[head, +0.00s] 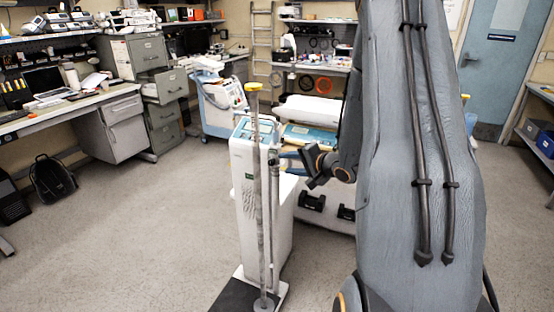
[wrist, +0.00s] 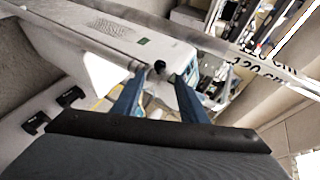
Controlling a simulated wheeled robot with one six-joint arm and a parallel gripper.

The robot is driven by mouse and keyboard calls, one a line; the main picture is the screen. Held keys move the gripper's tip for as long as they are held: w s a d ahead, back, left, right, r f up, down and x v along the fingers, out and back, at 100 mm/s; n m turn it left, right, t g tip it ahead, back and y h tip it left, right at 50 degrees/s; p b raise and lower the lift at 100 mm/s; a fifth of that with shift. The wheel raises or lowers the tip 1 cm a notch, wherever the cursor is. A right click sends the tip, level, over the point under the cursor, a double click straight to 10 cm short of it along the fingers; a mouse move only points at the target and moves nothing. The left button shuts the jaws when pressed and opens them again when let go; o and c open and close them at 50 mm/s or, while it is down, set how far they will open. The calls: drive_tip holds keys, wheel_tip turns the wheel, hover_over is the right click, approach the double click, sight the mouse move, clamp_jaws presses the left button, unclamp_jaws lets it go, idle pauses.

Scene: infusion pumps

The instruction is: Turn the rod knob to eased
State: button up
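A white pump column (head: 246,190) stands on a dark base in the middle of the head view. A grey rod (head: 257,200) with a yellow top rises along its front. In the wrist view the rod (wrist: 255,62) runs diagonally at upper right and bears "120 cm" marks. A small dark knob (wrist: 160,66) shows between the tips of my gripper's blue fingers (wrist: 160,80). The fingers are spread, with a gap visible around the knob. In the head view my gripper (head: 284,155) is at the column's right side, and the knob cannot be made out clearly. The knob's setting is not readable.
A wheeled blue-and-white machine (head: 222,105) stands behind the column. A low white unit (head: 325,205) is behind my arm. A desk (head: 85,100) and filing cabinets (head: 163,88) are at left.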

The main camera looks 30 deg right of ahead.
sight(272, 161)
drive_tip(key=p+x, duration=0.1)
drive_tip(key=x, duration=0.6)
drive_tip(key=shift+w+a+p, duration=0.1)
drive_tip(key=shift+w+p, duration=0.1)
drive_tip(key=shift+p, duration=0.2)
clamp_jaws()
drive_tip(key=shift+r+p, duration=0.1)
drive_tip(key=shift+p, duration=0.3)
drive_tip(key=shift+a+r+n+g+h+p, duration=0.1)
drive_tip(key=shift+r+n+g+h+p, duration=0.25)
drive_tip(key=shift+g+p, duration=0.65)
drive_tip(key=shift+w+a+g+h+p, duration=0.15)
drive_tip(key=shift+w+g+h+p, duration=0.1)
drive_tip(key=shift+g+h+p, duration=0.5)
drive_tip(key=shift+w+n+g+h, duration=0.1)
drive_tip(key=shift+n+g+h, duration=0.25)
drive_tip(key=shift+g, duration=0.2)
